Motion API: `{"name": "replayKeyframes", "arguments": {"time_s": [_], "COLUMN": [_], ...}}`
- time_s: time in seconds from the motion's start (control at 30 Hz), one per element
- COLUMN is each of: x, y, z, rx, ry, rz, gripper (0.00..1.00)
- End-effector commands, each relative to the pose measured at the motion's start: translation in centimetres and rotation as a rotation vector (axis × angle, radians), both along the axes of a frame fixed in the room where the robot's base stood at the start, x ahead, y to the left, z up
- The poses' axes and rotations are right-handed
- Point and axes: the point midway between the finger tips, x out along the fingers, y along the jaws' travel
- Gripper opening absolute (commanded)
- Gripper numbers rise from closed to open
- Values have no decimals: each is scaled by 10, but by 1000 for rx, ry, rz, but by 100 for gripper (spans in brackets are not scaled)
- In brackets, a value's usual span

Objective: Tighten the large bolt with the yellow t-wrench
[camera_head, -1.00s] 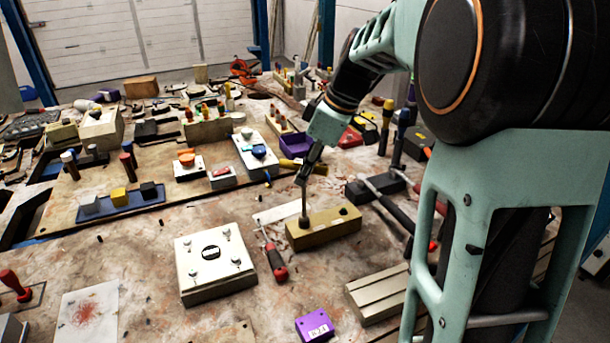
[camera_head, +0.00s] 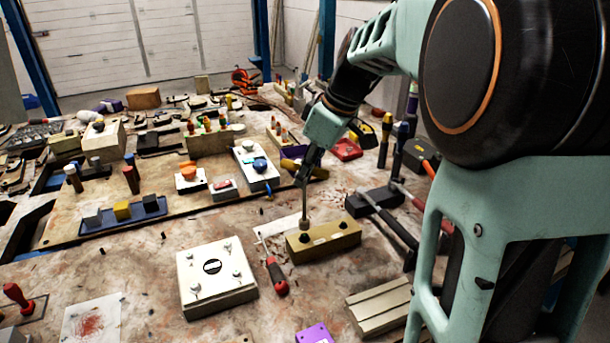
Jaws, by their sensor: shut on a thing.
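My gripper (camera_head: 305,174) is shut on the yellow t-wrench (camera_head: 304,208), whose shaft points down, nearly upright. Part of its yellow handle (camera_head: 319,173) shows beside the jaws; the rest is partly hidden. The shaft ends in a brownish socket just over a dark bolt (camera_head: 303,239) at the left end of a tan block (camera_head: 324,246). I cannot tell whether the socket touches this bolt. A second dark bolt or hole (camera_head: 343,225) is at the block's right end. Which is larger is hard to tell from here.
A red-handled screwdriver (camera_head: 277,276) lies left of the block. A white box with several studs (camera_head: 216,291) stands further left. Hammers (camera_head: 392,222) lie to the right, and a grooved block (camera_head: 381,309) is in front. A purple block (camera_head: 314,334) is at the lower edge.

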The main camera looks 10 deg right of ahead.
Motion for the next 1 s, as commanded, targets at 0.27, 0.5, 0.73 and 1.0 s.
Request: {"name": "replayKeyframes", "arguments": {"time_s": [0.27,0.5,0.73,1.0], "x": [0,1,0,0], "y": [0,0,0,0], "z": [1,22,41,39], "rx": [0,-1,0,-1], "ry": [-2,-2,-2,-1], "rz": [1,0,1,1], "gripper": [0,0,0,0]}}
